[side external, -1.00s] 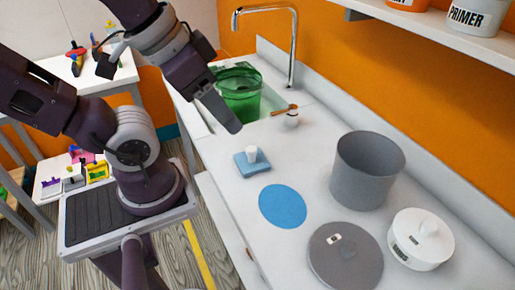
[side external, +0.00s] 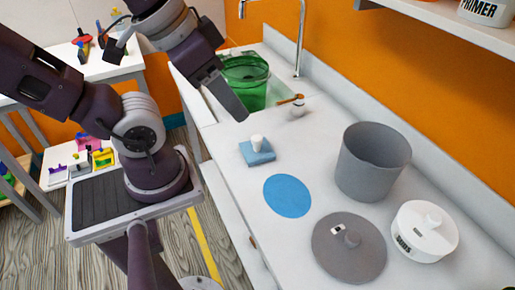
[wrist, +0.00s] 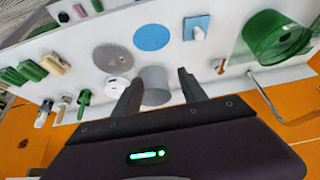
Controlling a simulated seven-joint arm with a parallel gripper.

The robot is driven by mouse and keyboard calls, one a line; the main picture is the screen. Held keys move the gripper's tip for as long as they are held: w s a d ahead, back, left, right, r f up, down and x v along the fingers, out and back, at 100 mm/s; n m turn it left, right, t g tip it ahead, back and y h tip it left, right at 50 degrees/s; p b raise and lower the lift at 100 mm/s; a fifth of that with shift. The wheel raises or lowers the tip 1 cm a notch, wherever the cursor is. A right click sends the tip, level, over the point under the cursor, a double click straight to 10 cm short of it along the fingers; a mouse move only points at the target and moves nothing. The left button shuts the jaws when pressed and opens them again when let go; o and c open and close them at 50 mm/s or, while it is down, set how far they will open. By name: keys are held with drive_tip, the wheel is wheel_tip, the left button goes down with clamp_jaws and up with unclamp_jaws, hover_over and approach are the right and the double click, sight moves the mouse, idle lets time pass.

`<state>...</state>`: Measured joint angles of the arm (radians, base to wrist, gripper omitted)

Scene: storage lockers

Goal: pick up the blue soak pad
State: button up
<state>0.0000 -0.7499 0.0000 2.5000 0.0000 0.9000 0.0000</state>
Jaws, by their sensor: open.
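A light blue square pad (side external: 250,157) with a white knob standing on it lies on the white counter. It also shows at the upper right of the wrist view (wrist: 191,22). A flat round blue disc (side external: 287,196) lies separately nearby; I cannot tell for certain which of the two is the soak pad. My gripper (side external: 241,116) is open and empty. In the side view it hangs above the counter, near the square pad and apart from it. In the wrist view the fingers (wrist: 157,80) are spread, with both blue things beyond them.
A grey bin (side external: 366,175), a grey round lid (side external: 340,262) and a white lidded pot (side external: 424,240) stand on the counter. A green bucket (side external: 245,85) sits by the tap (side external: 300,35). A small jar with a brown-handled tool (side external: 297,108) is near. Bare counter surrounds the pad.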

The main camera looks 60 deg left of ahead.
drive_tip(key=shift+o, duration=0.2)
drive_tip(key=m+g, duration=0.6)
drive_tip(key=m, duration=0.8)
hover_over(257, 137)
drive_tip(key=f, duration=1.7)
drive_tip(key=shift+s+d+f, duration=0.2)
drive_tip(key=shift+d, duration=0.05)
drive_tip(key=shift+m, duration=0.3)
drive_tip(key=f, duration=0.7)
drive_tip(key=shift+w+a+f, duration=0.2)
drive_tip(key=shift+a+f, duration=0.05)
drive_tip(key=shift+f, duration=0.05)
clamp_jaws()
